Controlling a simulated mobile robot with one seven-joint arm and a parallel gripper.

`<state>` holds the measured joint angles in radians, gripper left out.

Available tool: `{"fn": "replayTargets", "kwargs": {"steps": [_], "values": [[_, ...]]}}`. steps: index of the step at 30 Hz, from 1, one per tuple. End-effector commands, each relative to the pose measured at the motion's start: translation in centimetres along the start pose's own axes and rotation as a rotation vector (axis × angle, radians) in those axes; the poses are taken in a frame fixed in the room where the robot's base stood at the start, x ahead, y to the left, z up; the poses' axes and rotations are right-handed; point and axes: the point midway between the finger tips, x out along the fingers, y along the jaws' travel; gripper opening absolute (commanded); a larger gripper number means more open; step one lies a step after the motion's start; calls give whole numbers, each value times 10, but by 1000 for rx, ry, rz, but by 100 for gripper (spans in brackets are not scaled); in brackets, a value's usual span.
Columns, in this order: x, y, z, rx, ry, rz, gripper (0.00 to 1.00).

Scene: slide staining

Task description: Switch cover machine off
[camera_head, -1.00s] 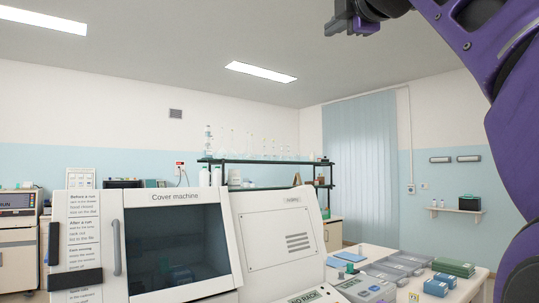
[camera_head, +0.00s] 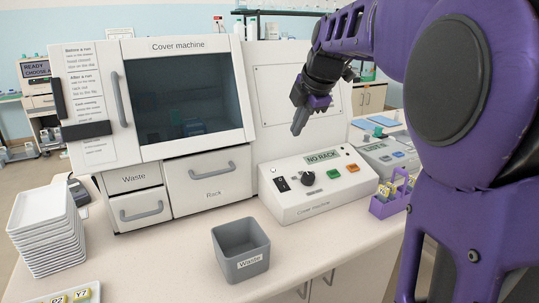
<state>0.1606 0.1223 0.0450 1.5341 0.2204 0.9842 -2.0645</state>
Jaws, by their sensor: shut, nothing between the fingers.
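The cover machine (camera_head: 150,65) is a large white cabinet with a dark glass door and drawers labelled Waste and Rack. Its white control box (camera_head: 320,205) stands to its right on the bench. The box has a display (camera_head: 322,157) reading NO RACK, a black rocker switch (camera_head: 282,184), a black dial (camera_head: 307,178), and green and orange buttons. I cannot tell the rocker's position. My gripper (camera_head: 297,130) is shut and empty, pointing down above the back left part of the control box, apart from it.
A grey Waste bin (camera_head: 240,262) stands on the bench in front of the control box. A purple rack (camera_head: 390,203) with slides sits to its right. Stacked white trays (camera_head: 45,245) stand at the left, and a slide tray (camera_head: 75,296) lies at the front left.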

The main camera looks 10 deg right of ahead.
Motion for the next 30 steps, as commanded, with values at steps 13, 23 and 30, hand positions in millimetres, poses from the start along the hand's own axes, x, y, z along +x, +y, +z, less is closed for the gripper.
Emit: {"fn": "replayTargets", "kwargs": {"steps": [13,23,30], "values": [[20,-26,-6,-6,32,-74,0],[44,-28,-7,-6,34,-77,0],[95,-32,-9,-7,34,-78,0]]}}
